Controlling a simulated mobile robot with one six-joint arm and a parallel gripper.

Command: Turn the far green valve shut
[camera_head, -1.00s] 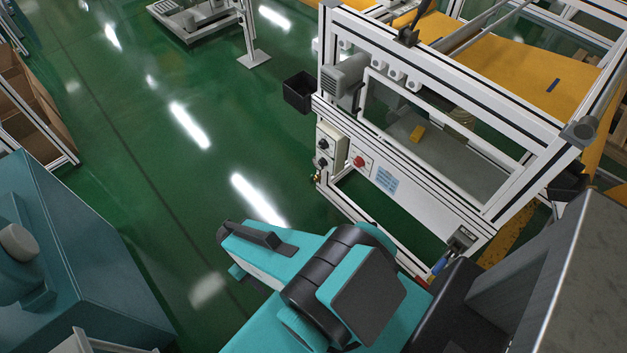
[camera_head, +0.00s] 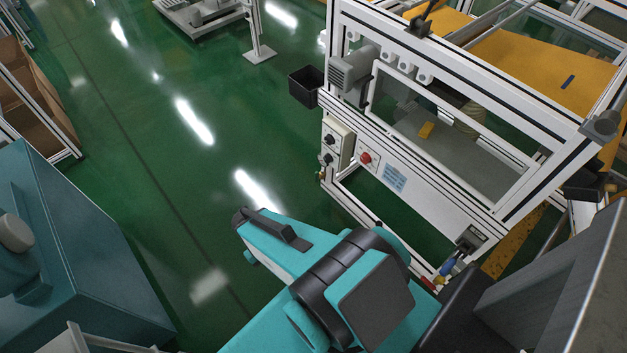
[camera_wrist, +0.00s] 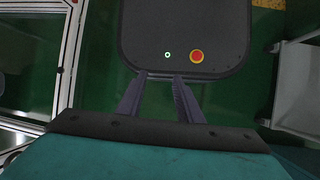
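I cannot make out a green valve in either view. A small brass-coloured fitting (camera_head: 322,176) is at the machine's lower left. My gripper (camera_wrist: 160,77) shows in the wrist view with its two fingers apart and nothing between them. It is hidden behind my arm in the head view.
The machine front carries a red knob (camera_head: 365,158) and a grey control box (camera_head: 336,143). Green floor (camera_head: 150,185) left of the machine is clear. A teal cabinet (camera_head: 85,250) stands at left. A grey cart (camera_wrist: 302,90) shows in the wrist view.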

